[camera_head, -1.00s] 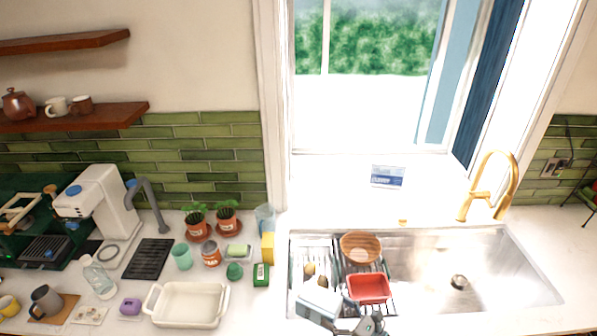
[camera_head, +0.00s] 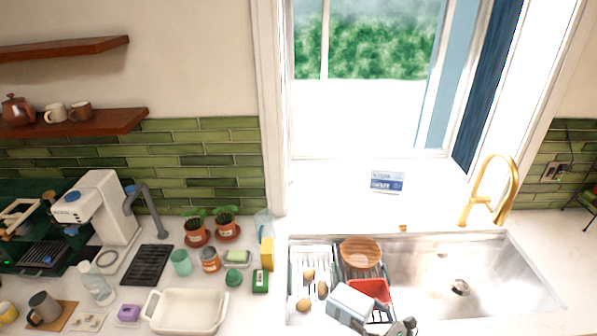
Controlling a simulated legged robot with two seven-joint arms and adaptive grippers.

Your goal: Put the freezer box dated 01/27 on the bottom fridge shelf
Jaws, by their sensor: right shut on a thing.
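A pale grey-white box (camera_head: 349,303) is over the sink's left side, tilted, at the bottom of the head view. My right gripper (camera_head: 376,327) is shut on it at its lower right side. The box hides part of a red container (camera_head: 368,291). No date on the box can be read, so I cannot tell whether it is the one dated 01/27. My left gripper is not in view. No fridge or fridge shelf shows.
A steel sink (camera_head: 425,268) with a gold faucet (camera_head: 490,190) surrounds the drying rack. The rack holds a wooden bowl (camera_head: 360,251) and several brown round items (camera_head: 304,305). A white baking dish (camera_head: 186,311) and potted plants stand on the crowded left counter.

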